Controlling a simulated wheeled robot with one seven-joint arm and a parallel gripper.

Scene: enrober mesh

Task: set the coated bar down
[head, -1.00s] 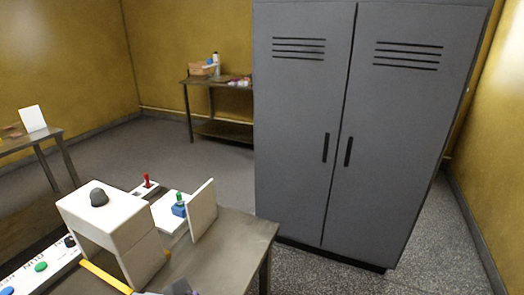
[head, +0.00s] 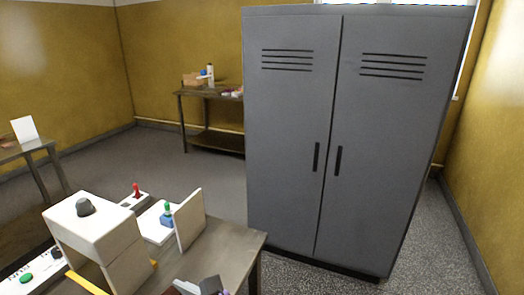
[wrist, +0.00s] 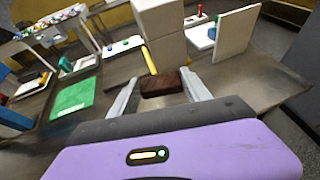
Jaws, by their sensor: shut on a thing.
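The coated bar (wrist: 161,82) is a dark brown block in the wrist view. My gripper (wrist: 160,88) is shut on it, with one pale finger on each side. The bar is in front of the white machine and near the end of a yellow strip (wrist: 149,60); I cannot tell how high it is above the metal table. In the head view only a grey and purple part of my gripper (head: 208,287) shows at the bottom edge.
The white machine (head: 95,232) with a dark knob stands on the metal table (head: 232,240), beside an upright white panel (head: 190,220). A green mat (wrist: 74,97) lies left in the wrist view. A grey cabinet (head: 290,140) stands beyond the table. Bare tabletop lies right of the bar.

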